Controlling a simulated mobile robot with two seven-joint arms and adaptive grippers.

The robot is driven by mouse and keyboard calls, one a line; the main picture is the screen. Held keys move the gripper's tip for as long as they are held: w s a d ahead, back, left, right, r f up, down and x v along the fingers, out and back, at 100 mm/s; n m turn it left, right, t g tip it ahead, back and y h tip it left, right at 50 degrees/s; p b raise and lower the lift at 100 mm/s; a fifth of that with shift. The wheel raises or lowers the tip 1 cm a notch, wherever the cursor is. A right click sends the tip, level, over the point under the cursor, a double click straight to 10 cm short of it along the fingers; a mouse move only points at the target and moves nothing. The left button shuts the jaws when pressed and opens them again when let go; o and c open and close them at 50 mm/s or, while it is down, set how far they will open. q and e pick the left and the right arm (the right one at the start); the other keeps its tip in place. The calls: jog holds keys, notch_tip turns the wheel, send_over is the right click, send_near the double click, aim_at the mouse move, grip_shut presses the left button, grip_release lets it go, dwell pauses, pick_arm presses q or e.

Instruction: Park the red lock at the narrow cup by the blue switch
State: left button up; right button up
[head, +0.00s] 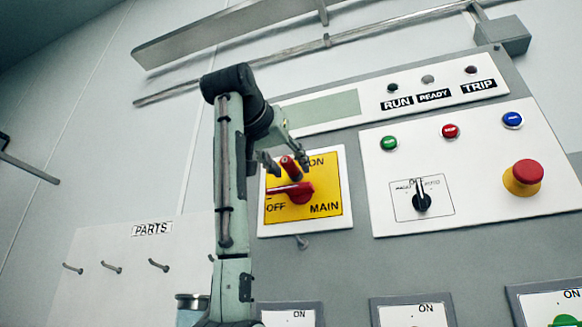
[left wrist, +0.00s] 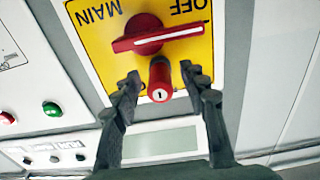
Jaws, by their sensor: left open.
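The red lock (left wrist: 160,83) is a small red cylinder with a keyhole in its end, at the red rotary handle (left wrist: 145,38) of the yellow MAIN switch plate. In the head view the lock (head: 291,168) shows just above the red handle (head: 290,193). My left gripper (head: 284,161) is open at the plate, its fingers on either side of the lock, with gaps in the left wrist view. A pale blue-grey container with a dark rim (head: 192,301) stands at the bottom, partly behind my arm. I cannot tell whether it is the narrow cup. I see no clear blue switch.
A white panel holds green, red and blue (head: 512,119) buttons, a black selector (head: 421,202) and a red emergency stop (head: 523,176). A PARTS board (head: 110,285) with several pegs is at left. More ON plates line the bottom. A rail (head: 330,42) runs above.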

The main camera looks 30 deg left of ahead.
aim_at(285, 160)
dwell(0.8)
pick_arm(q)
grip_shut()
jog(key=shift+s, duration=0.15)
jog(key=shift+b+v, duration=1)
jog(key=shift+v, duration=1.9)
